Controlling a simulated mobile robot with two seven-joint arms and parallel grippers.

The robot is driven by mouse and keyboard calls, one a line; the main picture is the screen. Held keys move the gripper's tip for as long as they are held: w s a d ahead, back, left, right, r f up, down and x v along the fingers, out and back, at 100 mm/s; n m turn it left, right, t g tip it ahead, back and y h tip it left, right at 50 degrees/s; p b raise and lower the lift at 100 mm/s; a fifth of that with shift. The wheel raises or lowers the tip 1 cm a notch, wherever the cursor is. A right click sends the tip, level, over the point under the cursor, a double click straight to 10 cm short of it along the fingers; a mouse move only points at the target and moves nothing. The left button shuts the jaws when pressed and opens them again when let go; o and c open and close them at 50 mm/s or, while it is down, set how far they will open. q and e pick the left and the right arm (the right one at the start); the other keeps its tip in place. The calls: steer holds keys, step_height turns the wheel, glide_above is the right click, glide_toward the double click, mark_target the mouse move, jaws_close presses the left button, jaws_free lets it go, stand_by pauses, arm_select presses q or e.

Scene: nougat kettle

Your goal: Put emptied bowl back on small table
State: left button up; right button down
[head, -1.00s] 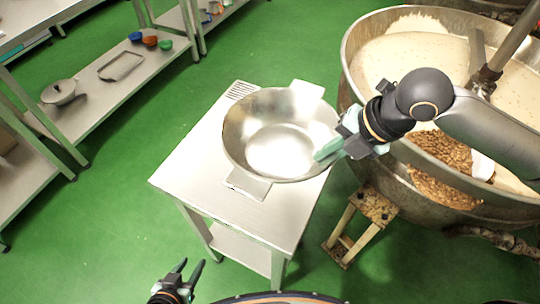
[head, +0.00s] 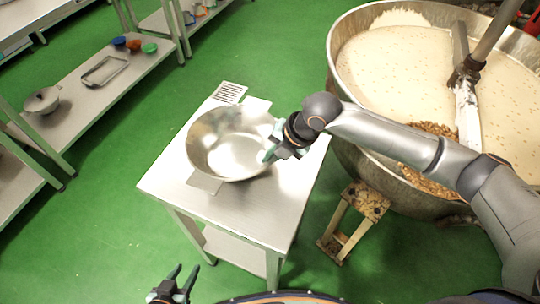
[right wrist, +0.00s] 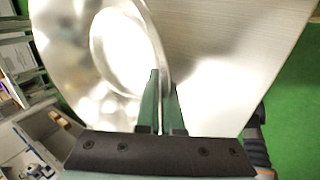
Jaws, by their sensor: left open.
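The metal bowl (head: 212,140) is empty and sits on or just above the small table (head: 168,180), over its left and back part; I cannot tell if it touches the top. My right gripper (head: 271,154) is at the bowl's right rim. In the right wrist view the right gripper's fingers (right wrist: 160,110) are closed on the bowl's rim (right wrist: 150,40), with the table top behind. My left gripper (head: 180,278) is open and empty at the bottom of the head view, in front of the table.
A large kettle (head: 345,150) of pale nougat with a mixing arm stands to the right. A small wooden stool (head: 364,200) stands between it and the table. Shelves (head: 75,115) with a pot, a tray and small coloured bowls are at left. Green floor is free between.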

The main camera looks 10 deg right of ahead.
steer(key=shift+f, duration=0.1)
steer(key=c, duration=1.1)
jaws_free()
steer(key=p+v, duration=0.1)
steer(key=v, duration=1.1)
